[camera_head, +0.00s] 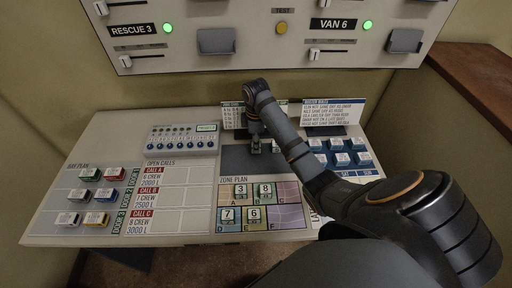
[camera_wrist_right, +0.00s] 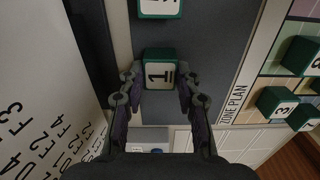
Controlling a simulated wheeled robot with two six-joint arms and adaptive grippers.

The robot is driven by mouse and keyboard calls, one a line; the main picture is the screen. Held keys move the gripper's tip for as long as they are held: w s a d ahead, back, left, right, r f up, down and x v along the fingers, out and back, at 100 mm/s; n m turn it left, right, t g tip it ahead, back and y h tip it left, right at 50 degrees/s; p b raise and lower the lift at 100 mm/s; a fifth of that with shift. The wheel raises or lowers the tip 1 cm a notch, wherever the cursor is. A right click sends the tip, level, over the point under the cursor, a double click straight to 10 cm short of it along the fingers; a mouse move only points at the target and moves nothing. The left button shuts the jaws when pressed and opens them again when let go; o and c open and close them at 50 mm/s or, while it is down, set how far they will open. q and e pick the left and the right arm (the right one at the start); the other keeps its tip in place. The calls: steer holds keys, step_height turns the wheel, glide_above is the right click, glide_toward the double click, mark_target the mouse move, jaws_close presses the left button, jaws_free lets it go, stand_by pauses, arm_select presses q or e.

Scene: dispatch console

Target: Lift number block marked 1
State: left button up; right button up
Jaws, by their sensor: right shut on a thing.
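The number block marked 1 (camera_wrist_right: 158,75) is a green cube with a white top and a black 1. In the right wrist view it sits between the two fingers of my right gripper (camera_wrist_right: 158,98), which is shut on it. In the head view my right gripper (camera_head: 256,138) points down over the dark strip behind the zone plan, and the arm hides part of that area. I cannot tell whether the block touches the surface. My left gripper is not in view.
Another green number block (camera_wrist_right: 160,8) lies close to the held one. The zone plan (camera_head: 286,217) bears several number blocks, including 3 (camera_head: 240,192). Coloured crew blocks (camera_head: 89,174) stand at the left, blue-sided blocks (camera_head: 342,159) at the right. White cards (camera_head: 333,112) stand behind.

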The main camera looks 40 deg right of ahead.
steer(key=shift+c, duration=0.5)
steer(key=shift+r+p, duration=0.35)
steer(key=shift+r, duration=0.2)
step_height(320, 180, up, 3)
steer(key=shift+s+r+p, duration=0.1)
steer(key=shift+p, duration=0.95)
steer(key=s+a+r+p, duration=0.7)
steer(key=s+p, duration=0.4)
steer(key=p, duration=0.2)
steer(key=shift+s+a+r+p, duration=0.2)
steer(key=shift+s+r+p, duration=0.2)
steer(key=shift+r, duration=0.45)
